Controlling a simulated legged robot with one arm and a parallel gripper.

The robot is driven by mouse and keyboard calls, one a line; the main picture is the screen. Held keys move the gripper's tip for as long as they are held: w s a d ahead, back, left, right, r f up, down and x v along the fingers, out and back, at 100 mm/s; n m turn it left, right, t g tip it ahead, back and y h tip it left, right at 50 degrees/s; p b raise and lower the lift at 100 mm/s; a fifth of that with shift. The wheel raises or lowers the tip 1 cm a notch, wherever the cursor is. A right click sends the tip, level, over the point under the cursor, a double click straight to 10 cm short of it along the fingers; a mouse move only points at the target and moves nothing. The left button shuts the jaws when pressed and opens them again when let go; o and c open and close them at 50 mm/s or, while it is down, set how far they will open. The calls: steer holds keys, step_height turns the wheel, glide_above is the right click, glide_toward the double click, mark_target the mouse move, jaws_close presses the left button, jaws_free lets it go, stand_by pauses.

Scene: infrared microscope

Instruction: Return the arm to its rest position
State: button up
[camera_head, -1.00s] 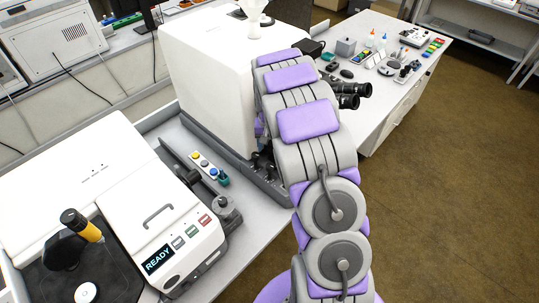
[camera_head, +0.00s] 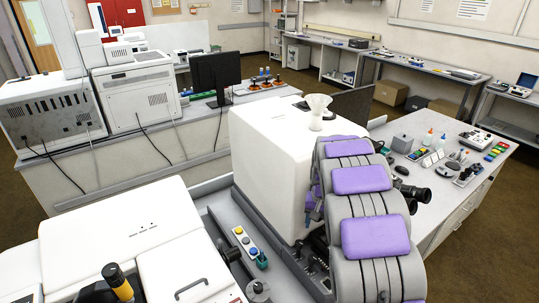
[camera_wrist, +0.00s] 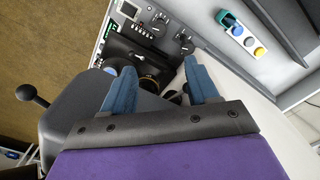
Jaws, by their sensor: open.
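My gripper (camera_wrist: 162,85) shows in the wrist view as two blue fingers spread apart, with nothing held between them. Behind the fingers is dark equipment with knobs, partly covered by my gripper. In the head view my purple and grey arm rises at the lower right, in front of the white microscope housing (camera_head: 265,150). My gripper itself is hidden in the head view. Black eyepieces (camera_head: 417,194) stick out to the right of my arm.
A button strip (camera_head: 245,243) lies on the bench left of the housing; it also shows in the wrist view (camera_wrist: 241,33). A white instrument (camera_head: 130,235) stands at the lower left. Small bottles and tools cover the right bench (camera_head: 460,205). The brown floor at right is open.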

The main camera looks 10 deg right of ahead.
steer(key=s+a+r+n+b, duration=0.1)
steer(key=s+a, duration=0.3)
steer(key=s, duration=0.5)
steer(key=s+a+r+n+b, duration=0.1)
steer(key=s+a+r, duration=0.3)
steer(key=s, duration=0.6)
steer(key=s+a+r+n+g+b, duration=0.1)
steer(key=s+a+r+b, duration=0.2)
steer(key=s+a, duration=0.3)
steer(key=s, duration=0.3)
steer(key=shift+s+n, duration=0.15)
steer(key=shift+n, duration=0.15)
steer(key=shift+n+g, duration=0.4)
steer(key=shift+n, duration=0.5)
steer(key=s, duration=0.3)
steer(key=s+a+f+b, duration=0.1)
steer(key=s, duration=0.3)
steer(key=s+a+f, duration=0.1)
steer(key=s, duration=0.3)
steer(key=shift+s+a, duration=0.2)
steer(key=shift+c, duration=0.2)
